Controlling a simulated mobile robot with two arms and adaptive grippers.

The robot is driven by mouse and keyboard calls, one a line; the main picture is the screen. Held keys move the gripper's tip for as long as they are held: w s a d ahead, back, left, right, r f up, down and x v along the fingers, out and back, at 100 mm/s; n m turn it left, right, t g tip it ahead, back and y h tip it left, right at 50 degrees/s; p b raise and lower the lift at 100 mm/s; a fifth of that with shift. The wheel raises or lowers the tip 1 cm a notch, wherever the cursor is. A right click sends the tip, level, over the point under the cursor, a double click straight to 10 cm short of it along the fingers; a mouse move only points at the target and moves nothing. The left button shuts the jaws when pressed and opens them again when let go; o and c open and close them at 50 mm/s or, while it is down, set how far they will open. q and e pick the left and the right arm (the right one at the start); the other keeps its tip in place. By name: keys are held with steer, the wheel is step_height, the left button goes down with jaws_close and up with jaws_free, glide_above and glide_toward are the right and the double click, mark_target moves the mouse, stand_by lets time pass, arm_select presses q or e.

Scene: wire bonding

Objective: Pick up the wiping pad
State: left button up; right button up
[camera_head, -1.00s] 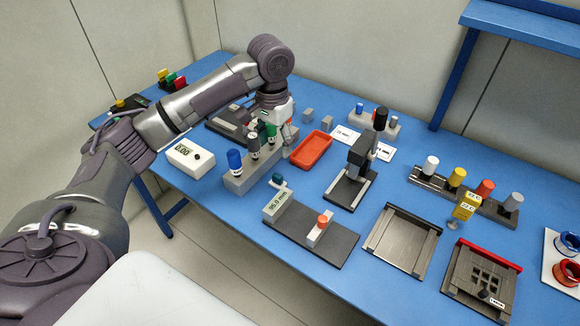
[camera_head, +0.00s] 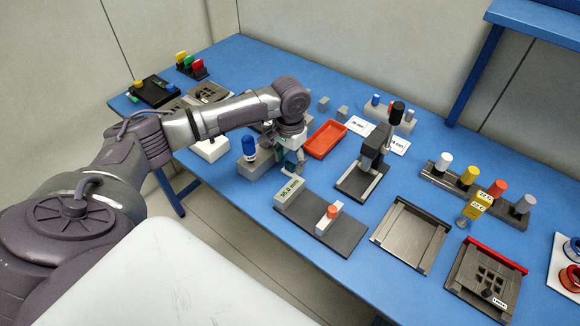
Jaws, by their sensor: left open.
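My left gripper (camera_head: 292,166) points down at the right end of the grey tool rack (camera_head: 253,166), just behind the 95.0 mm gauge (camera_head: 288,194). It is open. I cannot make out the wiping pad for certain. The small teal-topped piece in front of the rack in the earlier picture is now covered by the gripper, so I cannot tell whether it is between the fingers. A tool with a blue handle (camera_head: 249,146) stands in the rack. The rack's other tools are mostly hidden by my arm. My right gripper is not in view.
A red tray (camera_head: 326,139) lies just right of the gripper, with a black-topped press (camera_head: 373,155) beyond it. The gauge's dark plate (camera_head: 335,238) is in front. A white meter (camera_head: 210,148) is partly behind my arm. Bare blue tabletop (camera_head: 240,195) lies front left.

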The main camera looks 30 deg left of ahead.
arm_select(q)
steer(key=shift+f, duration=0.75)
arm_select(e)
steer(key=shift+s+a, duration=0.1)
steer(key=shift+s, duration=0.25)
arm_select(q)
steer(key=c, duration=1)
steer(key=shift+c, duration=0.2)
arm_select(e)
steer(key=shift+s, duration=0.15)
arm_select(q)
steer(key=shift+r, duration=0.5)
steer(key=r, duration=0.2)
steer(key=d+r+b, duration=0.1)
steer(key=shift+w+d+r, duration=0.1)
steer(key=shift+w+r, duration=0.2)
steer(key=w+d+r+b, duration=0.1)
steer(key=w+d+r, duration=0.3)
steer(key=d, duration=0.5)
step_height(320, 180, up, 2)
steer(key=shift+w+d+r+b, duration=0.15)
steer(key=shift+d+r+b, duration=0.1)
steer(key=shift+b, duration=0.15)
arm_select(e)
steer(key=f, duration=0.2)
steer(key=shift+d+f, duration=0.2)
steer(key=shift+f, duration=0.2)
